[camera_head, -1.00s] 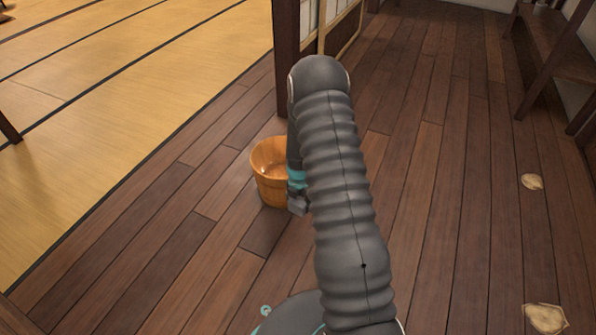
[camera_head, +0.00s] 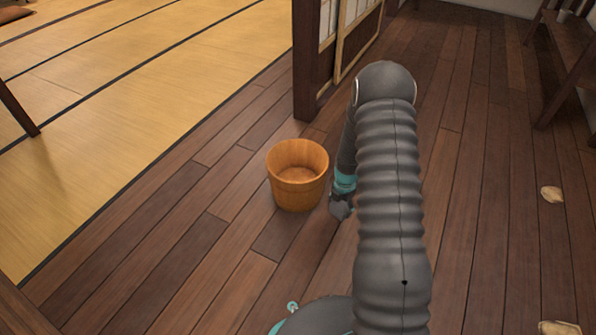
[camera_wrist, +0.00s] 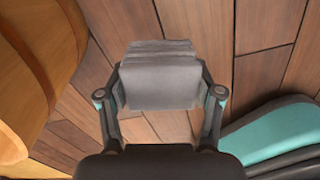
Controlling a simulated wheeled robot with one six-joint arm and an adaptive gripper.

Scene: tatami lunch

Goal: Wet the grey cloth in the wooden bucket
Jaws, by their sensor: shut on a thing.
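The wooden bucket (camera_head: 291,200) stands upright on the plank floor, left of my arm in the head view. Its curved wall also fills the left edge of the wrist view (camera_wrist: 40,45). I cannot tell how much water is inside. My gripper (camera_head: 341,208) is low, just right of the bucket and outside its rim. In the wrist view my gripper (camera_wrist: 161,98) is shut on the grey cloth (camera_wrist: 160,76), which looks like a folded pad between the fingers. I cannot tell whether the cloth is wet. In the head view the cloth is hard to separate from the dark fingers.
Tatami matting (camera_head: 120,90) lies at the left. A dark wooden post (camera_head: 306,60) with a sliding screen stands behind the bucket. A wooden bench (camera_head: 562,70) stands at the back right. Pale flat pieces (camera_head: 551,194) lie on the right floor. Planks left of the bucket are clear.

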